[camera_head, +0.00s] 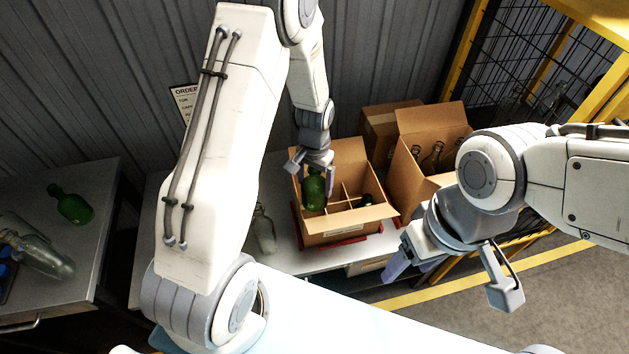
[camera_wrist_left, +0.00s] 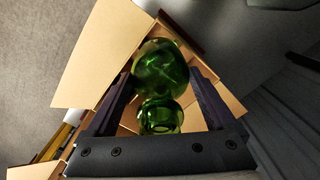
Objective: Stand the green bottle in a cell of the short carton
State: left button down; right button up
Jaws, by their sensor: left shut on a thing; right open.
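The short carton (camera_head: 332,228) stands open on the table, with flaps spread and dividers inside. My left gripper (camera_head: 316,178) is over its left part, shut on a green bottle (camera_head: 313,194). The bottle is roughly upright over the left cells; whether its base is inside a cell is hidden. In the left wrist view the green bottle (camera_wrist_left: 160,68) is between the fingers (camera_wrist_left: 161,84), with the carton's flap (camera_wrist_left: 100,52) around it. Another dark green bottle (camera_head: 366,201) is in a right cell. My right gripper (camera_head: 452,278) is open and empty, right of the carton.
A taller carton (camera_head: 411,170) with several bottles stands behind on the right, beside a closed box (camera_head: 380,126). A clear bottle (camera_head: 264,232) stands left of the short carton. Another green bottle (camera_head: 70,205) is on the left table. A yellow-framed fence (camera_head: 520,60) is at right.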

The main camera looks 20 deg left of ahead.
aim_at(314, 206)
pick_arm(q)
notch_tip(314, 206, down, 11)
jog(key=b, duration=0.8)
jog(key=shift+f, duration=0.1)
dwell(0.4)
grip_release()
notch_tip(314, 206, up, 10)
jog(key=p, duration=0.8)
dwell(0.5)
dwell(0.3)
